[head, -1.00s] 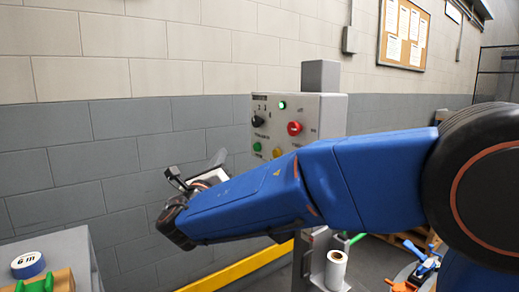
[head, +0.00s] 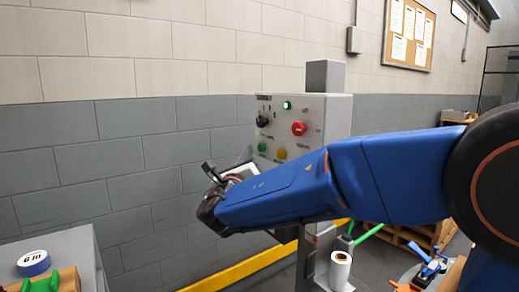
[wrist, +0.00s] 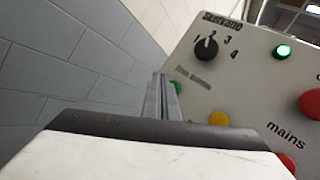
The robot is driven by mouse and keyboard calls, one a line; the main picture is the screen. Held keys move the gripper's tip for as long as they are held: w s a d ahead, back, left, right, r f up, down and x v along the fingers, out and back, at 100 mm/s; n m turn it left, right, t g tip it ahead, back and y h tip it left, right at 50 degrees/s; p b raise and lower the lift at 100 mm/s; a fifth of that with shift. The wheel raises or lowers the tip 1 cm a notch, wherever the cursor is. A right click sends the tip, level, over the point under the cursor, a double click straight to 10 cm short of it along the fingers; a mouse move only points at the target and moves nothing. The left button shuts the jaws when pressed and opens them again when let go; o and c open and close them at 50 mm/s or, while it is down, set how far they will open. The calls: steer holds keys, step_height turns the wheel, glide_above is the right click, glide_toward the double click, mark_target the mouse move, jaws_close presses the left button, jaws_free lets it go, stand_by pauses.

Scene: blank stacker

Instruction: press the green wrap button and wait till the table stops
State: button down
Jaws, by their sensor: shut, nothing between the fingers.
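The green button (head: 262,146) is at the lower left of the grey control box (head: 327,112). In the wrist view the green button (wrist: 177,87) is partly hidden behind my fingers. My gripper (wrist: 161,78) is shut and empty, its tips just left of the button in that view. I cannot tell whether they touch it. In the head view, my blue forearm hides most of the gripper.
Near the green button are a yellow button (head: 281,153), a red button (head: 299,128), a black knob (head: 262,121) and a lit green lamp (head: 287,105). A tape roll (head: 33,263) lies on a grey surface at lower left. A white roll (head: 340,270) stands below the box.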

steer(key=shift+w+d, duration=0.3)
steer(key=shift+d, duration=0.2)
steer(key=shift+d, duration=0.1)
stand_by(1.7)
steer(key=shift+w+d, duration=0.25)
